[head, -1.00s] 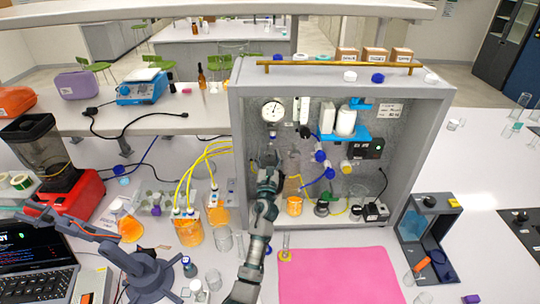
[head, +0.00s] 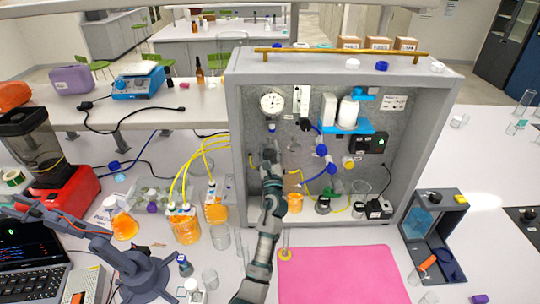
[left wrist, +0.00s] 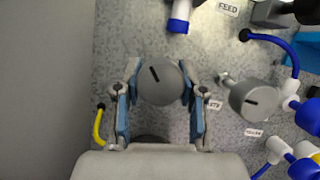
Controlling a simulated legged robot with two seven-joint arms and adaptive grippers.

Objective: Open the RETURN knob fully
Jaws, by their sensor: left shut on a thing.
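A round grey knob (left wrist: 160,83) with a black pointer mark sits on the speckled panel in the left wrist view. Its mark slants toward the upper left. My left gripper (left wrist: 159,92) is shut on this knob, one blue-padded finger on each side. A small label (left wrist: 213,104) beside it is partly covered by the right finger, so I cannot read it fully. A second grey knob (left wrist: 249,97) is to the right, clear of the fingers. In the head view my left gripper (head: 271,158) reaches into the rig below the gauge and hides the held knob. My right gripper is not in view.
The grey rig cabinet (head: 237,140) encloses the panel, with a pressure gauge (head: 272,103) above my gripper. Blue fittings (head: 321,150) lie to the right. Yellow tubes (head: 183,170) run to orange-filled bottles at left. A pink mat (head: 345,275) lies in front.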

